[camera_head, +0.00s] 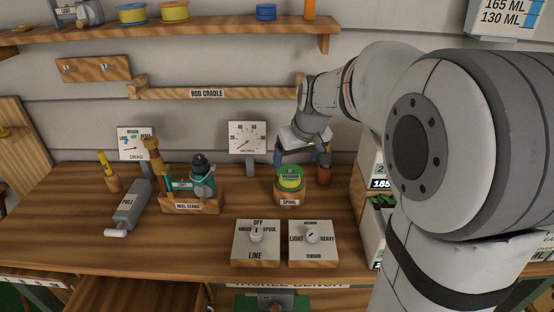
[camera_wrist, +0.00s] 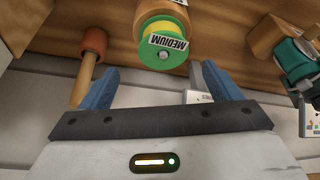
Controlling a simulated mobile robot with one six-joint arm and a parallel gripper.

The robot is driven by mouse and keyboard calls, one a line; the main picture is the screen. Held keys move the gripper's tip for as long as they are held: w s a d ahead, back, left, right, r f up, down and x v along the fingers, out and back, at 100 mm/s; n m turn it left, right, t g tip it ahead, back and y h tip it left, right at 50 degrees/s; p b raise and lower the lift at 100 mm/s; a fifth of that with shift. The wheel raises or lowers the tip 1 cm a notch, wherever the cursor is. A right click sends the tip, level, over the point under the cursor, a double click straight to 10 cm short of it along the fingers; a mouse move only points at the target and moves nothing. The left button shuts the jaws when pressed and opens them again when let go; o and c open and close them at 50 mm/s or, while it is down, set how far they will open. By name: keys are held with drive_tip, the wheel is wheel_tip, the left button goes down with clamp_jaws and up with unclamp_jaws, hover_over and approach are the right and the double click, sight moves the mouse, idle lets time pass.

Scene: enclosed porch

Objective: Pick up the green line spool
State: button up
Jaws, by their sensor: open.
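The green line spool (camera_head: 290,178) has a yellow middle and a label reading MEDIUM. It sits upright on a wooden holder marked SPOOL (camera_head: 289,199) on the bench. The spool also shows at the top of the wrist view (camera_wrist: 164,45), upside down, just beyond the gap between my fingers. My gripper (camera_wrist: 156,85) is open and empty, with its two blue fingers apart on either side of the spool's line. In the head view my gripper (camera_head: 303,157) is just behind and above the spool, partly hidden by its own wrist.
A reel stand (camera_head: 193,203) with a teal reel is left of the spool. The LINE dial box (camera_head: 256,243) and another dial box (camera_head: 313,243) stand in front. A METRES gauge (camera_head: 248,138) is behind.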

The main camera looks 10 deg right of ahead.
sight(291, 170)
drive_tip(key=shift+w+f, duration=0.3)
drive_tip(key=shift+f, duration=0.1)
drive_tip(key=x, duration=0.6)
drive_tip(key=shift+a+f+p, duration=0.3)
drive_tip(key=shift+f, duration=0.15)
drive_tip(key=shift+s, duration=0.1)
drive_tip(key=shift+c, duration=0.2)
drive_tip(key=c, duration=1)
